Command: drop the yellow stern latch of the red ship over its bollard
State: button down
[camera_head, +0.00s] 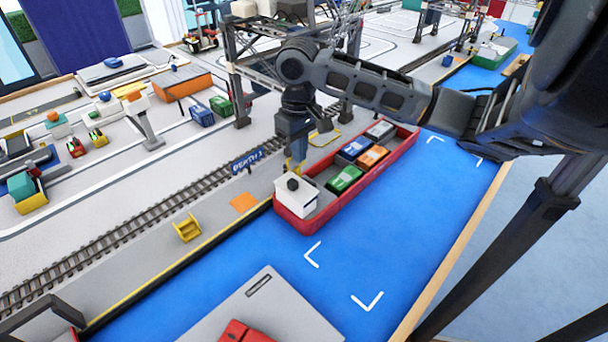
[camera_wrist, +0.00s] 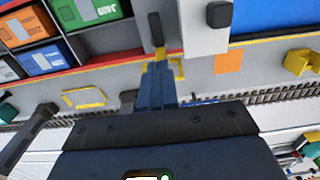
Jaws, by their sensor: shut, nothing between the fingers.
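The red ship (camera_head: 319,219) lies in the blue water along the quay, with a white cabin (camera_head: 294,198) at its near end. In the wrist view its red edge (camera_wrist: 110,61) and the white cabin (camera_wrist: 205,38) show above the fingers. My gripper (camera_head: 298,158) is shut and empty, pointing down at the ship's quay-side edge beside the cabin. In the wrist view the blue fingertips (camera_wrist: 158,68) touch or overlap a small yellow part (camera_wrist: 174,56), likely the stern latch. A dark upright piece (camera_wrist: 155,28) stands just beyond; I cannot tell whether it is the bollard.
Several coloured containers (camera_head: 345,179) sit in the ship. A crane frame (camera_head: 236,85) rises behind my gripper. A rail track (camera_head: 130,223), an orange patch (camera_head: 243,202) and a yellow stand (camera_head: 187,228) are on the quay. Open water (camera_head: 400,230) lies right of the ship.

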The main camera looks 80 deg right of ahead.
jog(key=shift+w+d+f, duration=0.95)
jog(key=shift+w, duration=0.65)
notch_tip(320, 180, up, 10)
jog(key=w+d+p, duration=0.1)
jog(key=w+p, duration=0.1)
jog(key=p, duration=0.5)
jog(key=shift+w+d, duration=0.25)
jog(key=shift+d, duration=0.05)
dwell(0.7)
